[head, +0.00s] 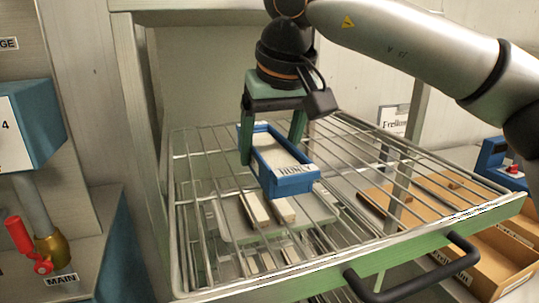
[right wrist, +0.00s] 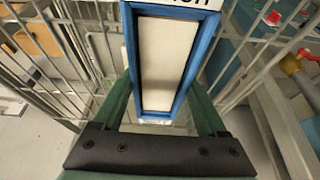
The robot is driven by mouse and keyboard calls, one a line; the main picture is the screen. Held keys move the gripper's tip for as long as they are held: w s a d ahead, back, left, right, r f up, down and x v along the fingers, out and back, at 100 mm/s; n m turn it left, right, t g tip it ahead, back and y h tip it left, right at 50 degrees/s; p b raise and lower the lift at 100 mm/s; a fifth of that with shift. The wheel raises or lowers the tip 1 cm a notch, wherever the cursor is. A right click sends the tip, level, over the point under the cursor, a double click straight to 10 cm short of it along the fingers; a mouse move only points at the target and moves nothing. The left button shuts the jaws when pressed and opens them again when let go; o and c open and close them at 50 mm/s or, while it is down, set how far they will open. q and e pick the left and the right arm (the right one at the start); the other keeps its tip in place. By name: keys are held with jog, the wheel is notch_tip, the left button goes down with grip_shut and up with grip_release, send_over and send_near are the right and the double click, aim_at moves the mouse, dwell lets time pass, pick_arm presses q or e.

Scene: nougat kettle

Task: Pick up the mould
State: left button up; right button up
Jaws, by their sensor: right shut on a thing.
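The mould is a blue rectangular frame (head: 290,184) with a pale filling and a label reading "HONEY" on its near end. It is at the wire rack in the head view, and it fills the middle of the right wrist view (right wrist: 205,45). My right gripper (head: 272,140) comes from above with green fingers on either side of the mould, shut on it. The mould looks level. Whether it touches the wires cannot be told. My left gripper is not in view.
The wire rack (head: 350,150) has a green front bar with a black handle (head: 415,275). Pale bars (head: 255,208) lie below the wires. Cardboard trays (head: 490,262) stand at the right. A red-handled valve (head: 35,250) is at the left. Green posts flank the rack.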

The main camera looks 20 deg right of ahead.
jog(key=c, duration=0.9)
grip_shut()
jog(key=shift+r, duration=0.1)
